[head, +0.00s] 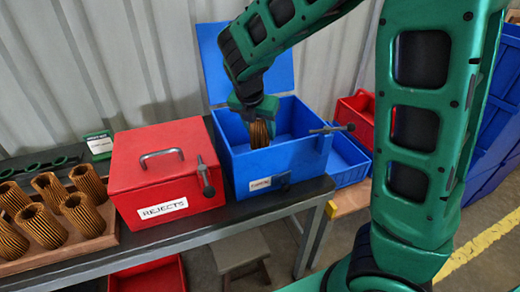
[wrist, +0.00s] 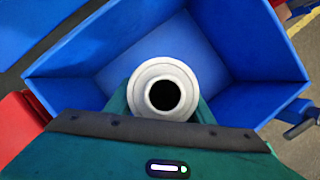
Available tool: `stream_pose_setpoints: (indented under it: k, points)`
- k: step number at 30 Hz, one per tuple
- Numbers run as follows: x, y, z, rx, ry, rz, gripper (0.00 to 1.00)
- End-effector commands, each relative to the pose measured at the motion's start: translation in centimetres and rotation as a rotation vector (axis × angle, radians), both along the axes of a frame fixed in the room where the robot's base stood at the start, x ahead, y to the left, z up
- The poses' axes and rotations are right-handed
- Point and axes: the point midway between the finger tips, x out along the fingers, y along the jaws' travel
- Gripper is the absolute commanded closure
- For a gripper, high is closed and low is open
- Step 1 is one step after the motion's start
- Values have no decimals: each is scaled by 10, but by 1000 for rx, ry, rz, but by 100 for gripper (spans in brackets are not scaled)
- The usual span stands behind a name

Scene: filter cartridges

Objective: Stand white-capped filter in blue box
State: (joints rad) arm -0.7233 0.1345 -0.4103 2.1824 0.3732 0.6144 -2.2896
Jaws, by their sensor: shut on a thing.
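The blue box (head: 262,163) stands on the bench with its lid (head: 245,62) raised at the back. My gripper (head: 256,112) is over the box opening, shut on a filter (head: 259,133) with a brown pleated body. In the head view the filter hangs upright and its lower part is hidden by the box's front wall. In the wrist view the filter's white cap (wrist: 163,88) with a dark central hole faces the camera, and the blue box's inside walls (wrist: 175,45) surround it. I cannot tell whether the filter touches the box floor.
A shut red box (head: 165,180) labelled REJECTS stands left of the blue box. A tray (head: 60,255) with several brown filters is at far left. A blue bin (head: 345,160) and a red bin (head: 357,115) are at right. A stool (head: 240,253) is below.

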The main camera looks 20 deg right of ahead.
Motion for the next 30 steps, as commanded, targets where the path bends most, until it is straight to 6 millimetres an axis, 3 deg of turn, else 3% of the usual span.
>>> stream_pose_setpoints:
  k: [3,10,17,27,28,30]
  points:
    - [-1,0,-18,-2,3,1,80]
    - [-1,0,-34,-2,2,0,80]
    - [-1,0,-62,-2,2,0,80]
    - [0,0,-65,-1,1,0,80]
    - [0,0,-65,-1,1,0,47]
    - [0,0,-65,-1,1,0,32]
